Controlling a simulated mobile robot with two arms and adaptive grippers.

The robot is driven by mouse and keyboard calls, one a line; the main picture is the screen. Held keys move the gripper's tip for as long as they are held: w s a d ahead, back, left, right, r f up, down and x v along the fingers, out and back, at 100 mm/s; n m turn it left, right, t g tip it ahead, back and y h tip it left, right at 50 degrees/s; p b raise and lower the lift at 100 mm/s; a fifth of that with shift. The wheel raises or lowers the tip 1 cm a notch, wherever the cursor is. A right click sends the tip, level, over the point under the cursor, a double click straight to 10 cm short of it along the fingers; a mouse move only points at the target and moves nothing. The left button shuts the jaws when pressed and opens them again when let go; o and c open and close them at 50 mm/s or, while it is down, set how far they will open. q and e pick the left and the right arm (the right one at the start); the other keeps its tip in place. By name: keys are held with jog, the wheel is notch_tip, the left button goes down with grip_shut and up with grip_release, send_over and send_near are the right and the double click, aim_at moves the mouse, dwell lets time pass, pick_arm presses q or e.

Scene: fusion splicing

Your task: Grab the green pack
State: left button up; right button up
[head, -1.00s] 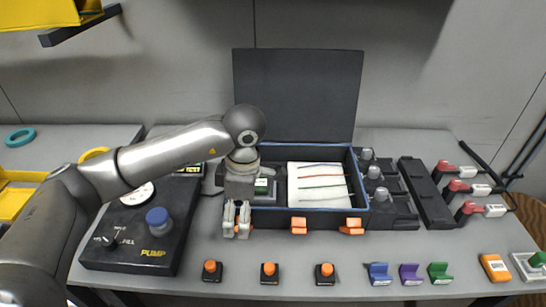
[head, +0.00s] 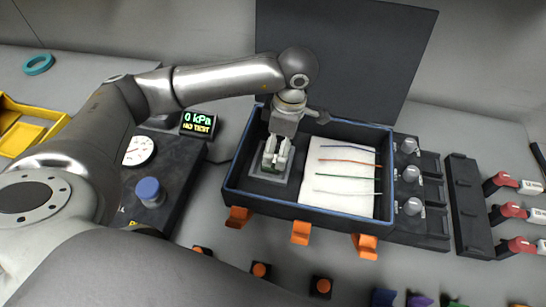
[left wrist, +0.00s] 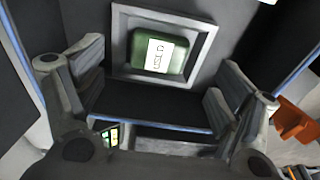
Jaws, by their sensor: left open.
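The green pack (left wrist: 158,55) with a white label lies in a grey square holder (left wrist: 120,45) inside the open dark case (head: 300,207). In the head view the pack is largely hidden by my left gripper (head: 275,163). My left gripper reaches down into the left part of the case. In the left wrist view its fingers (left wrist: 152,80) are spread wide, one on each side of the view, with the pack beyond and between them. They appear empty. My right gripper is not in view.
A white pad (head: 345,177) with several coloured fibres lies right of the gripper in the case. The case's raised lid (head: 345,60) stands behind. Orange latches (head: 300,232) line its front. A pump box (head: 165,180) is left, dark blocks (head: 470,205) right.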

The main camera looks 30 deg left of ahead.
aim_at(271, 170)
pick_arm(q)
jog(key=f, duration=0.1)
jog(key=a+f+p, duration=0.1)
jog(key=f, duration=0.2)
jog(key=shift+s+a+f, duration=0.25)
jog(key=shift+f, duration=0.45)
jog(key=shift+s+r, duration=0.1)
jog(key=shift+s, duration=0.05)
jog(key=c, duration=1)
jog(key=shift+c, duration=0.2)
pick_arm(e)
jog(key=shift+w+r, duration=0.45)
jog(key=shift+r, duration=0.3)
